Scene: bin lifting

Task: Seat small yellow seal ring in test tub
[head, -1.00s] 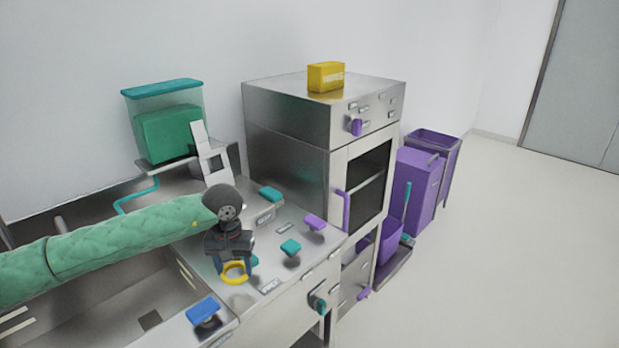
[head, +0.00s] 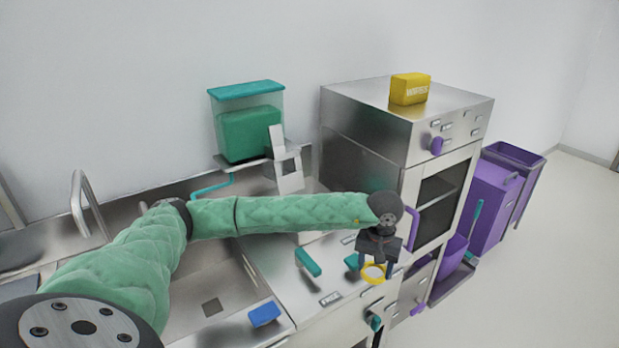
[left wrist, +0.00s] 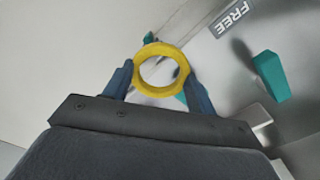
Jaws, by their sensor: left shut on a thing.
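The small yellow seal ring (head: 374,281) hangs between the fingers of my left gripper (head: 374,268), above the right front part of the steel counter. In the left wrist view the ring (left wrist: 160,48) is gripped across its outside by two blue-grey fingers, and its open hole faces the camera. My left gripper (left wrist: 157,78) is shut on it. No test tub can be told for certain; a steel sink basin (head: 190,300) lies to the left of the counter. My right gripper is not in view.
A steel cabinet (head: 365,150) rises behind my gripper. A green-filled container (head: 247,130) stands at the back. Purple bins (head: 490,190) are at the right.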

